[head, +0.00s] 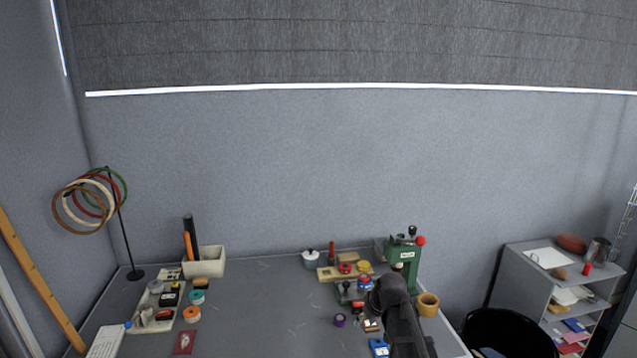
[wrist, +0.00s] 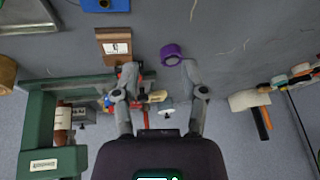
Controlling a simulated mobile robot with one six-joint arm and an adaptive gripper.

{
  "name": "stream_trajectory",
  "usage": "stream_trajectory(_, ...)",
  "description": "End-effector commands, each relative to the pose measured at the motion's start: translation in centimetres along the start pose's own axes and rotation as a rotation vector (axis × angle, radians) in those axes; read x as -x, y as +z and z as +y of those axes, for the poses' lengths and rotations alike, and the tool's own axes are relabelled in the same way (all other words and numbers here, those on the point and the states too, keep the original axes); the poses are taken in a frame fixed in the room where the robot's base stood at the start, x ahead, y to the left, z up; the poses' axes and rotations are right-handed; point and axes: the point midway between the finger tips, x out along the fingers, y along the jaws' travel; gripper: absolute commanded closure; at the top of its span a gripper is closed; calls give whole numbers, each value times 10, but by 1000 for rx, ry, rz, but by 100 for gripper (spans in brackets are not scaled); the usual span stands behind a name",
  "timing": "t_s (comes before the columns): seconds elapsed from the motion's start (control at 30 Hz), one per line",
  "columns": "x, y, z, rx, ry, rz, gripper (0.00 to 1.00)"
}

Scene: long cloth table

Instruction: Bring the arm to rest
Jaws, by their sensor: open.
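My gripper (wrist: 160,72) shows in the wrist view with its two grey fingers spread apart and nothing between them. It is above the grey cloth table (head: 262,300). A purple tape roll (wrist: 171,54) appears just beyond the fingertips, apart from them. In the head view my dark arm rises at the lower right of the table, in front of the green press (head: 403,262). My fingers cannot be made out there.
A wooden board with small parts (head: 328,273) and a yellow roll (head: 428,304) are near my arm. A parts tray (head: 145,318), a pen box (head: 206,262) and a ring stand (head: 136,274) are left. The table's middle is mostly clear. A grey shelf (head: 520,273) stands right.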

Motion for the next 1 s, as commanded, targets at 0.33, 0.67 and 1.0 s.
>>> stream_trajectory(0.33, 65, 147, -34, -263, 146, -311, 44)
stream_trajectory(0.67, 76, 171, -37, -328, 194, -371, 44)
stream_trajectory(1.0, 76, 170, -37, -325, 192, -369, 44)
